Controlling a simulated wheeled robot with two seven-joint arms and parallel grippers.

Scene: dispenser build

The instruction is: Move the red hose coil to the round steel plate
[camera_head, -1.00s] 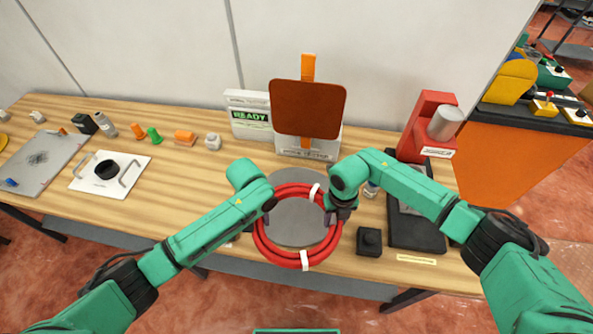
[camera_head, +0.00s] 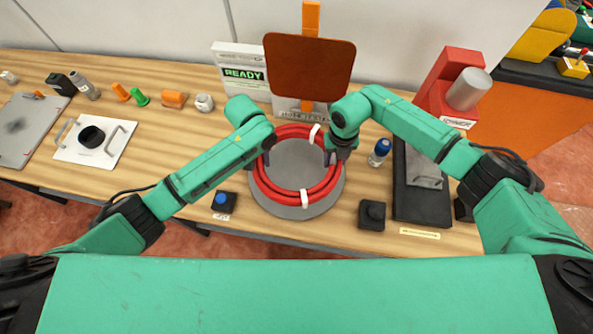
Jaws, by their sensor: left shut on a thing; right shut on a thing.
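The red hose coil (camera_head: 306,201) is a ring of red hose with white ties. It is over the round steel plate (camera_head: 316,213), whose grey surface shows inside the ring and around its front and right edge. I cannot tell whether the coil touches the plate. My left gripper (camera_head: 264,158) is shut on the coil's left side. My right gripper (camera_head: 329,157) is shut on its upper right side. The fingers are partly hidden by the wrists.
A brown square panel (camera_head: 310,67) and a READY display box (camera_head: 241,70) stand behind the plate. A blue-button box (camera_head: 224,203) is left, a black knob box (camera_head: 372,214) right. A small blue-capped bottle (camera_head: 380,150) stands close to my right wrist. A red machine (camera_head: 450,85) is further right.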

